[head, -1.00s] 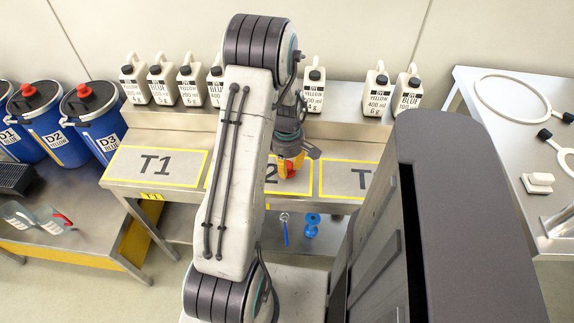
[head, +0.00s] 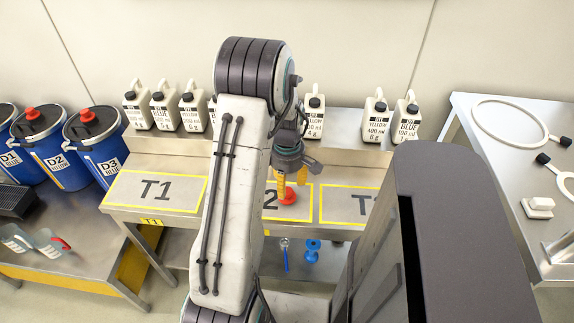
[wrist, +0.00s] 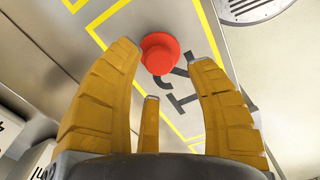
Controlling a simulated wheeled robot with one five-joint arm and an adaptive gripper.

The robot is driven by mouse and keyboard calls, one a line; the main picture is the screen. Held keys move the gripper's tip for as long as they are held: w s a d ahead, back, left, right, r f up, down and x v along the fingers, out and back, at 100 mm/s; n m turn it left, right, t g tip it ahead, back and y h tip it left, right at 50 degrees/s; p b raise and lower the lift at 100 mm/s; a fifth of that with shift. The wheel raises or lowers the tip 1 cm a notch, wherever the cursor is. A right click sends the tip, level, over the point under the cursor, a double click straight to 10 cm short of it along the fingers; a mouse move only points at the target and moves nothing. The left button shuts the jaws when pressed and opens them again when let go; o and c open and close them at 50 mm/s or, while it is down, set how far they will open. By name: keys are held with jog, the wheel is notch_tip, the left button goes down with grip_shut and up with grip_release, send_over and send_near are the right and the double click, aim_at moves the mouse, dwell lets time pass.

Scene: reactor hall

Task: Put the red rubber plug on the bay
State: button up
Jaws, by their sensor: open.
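The red rubber plug (head: 288,197) rests on the middle bay, T2 (head: 303,211), a yellow-outlined area on the metal bench whose label is partly hidden by my arm. In the wrist view the plug (wrist: 160,55) shows its round flange and raised knob, lying beside the black label inside the yellow outline. My gripper (head: 291,183) is open and empty, just above the plug. In the wrist view its yellow fingers (wrist: 163,75) stand apart on either side of the plug, and I see clear gaps between them and it.
Bay T1 (head: 157,189) is empty at the left; the right bay (head: 345,203) is partly hidden by my body. White bottles (head: 312,112) stand on the shelf behind. Blue drums (head: 95,142) are at the left.

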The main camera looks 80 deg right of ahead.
aim_at(287, 191)
notch_tip(287, 191, up, 8)
jog(key=w+a+r+n+h, duration=0.1)
jog(key=w+a+r, duration=0.3)
jog(key=w+a, duration=0.55)
jog(key=w+a+r, duration=0.4)
jog(key=w+a, duration=0.3)
jog(key=w, duration=0.6)
jog(key=a+r+t, duration=0.1)
jog(key=a, duration=1)
jog(key=s+a+r+n+t+y, duration=0.1)
jog(key=a+t, duration=0.1)
jog(key=a, duration=1)
jog(key=shift+s+a+b, duration=0.2)
jog(key=shift+s+b, duration=0.1)
jog(key=shift+r, duration=0.1)
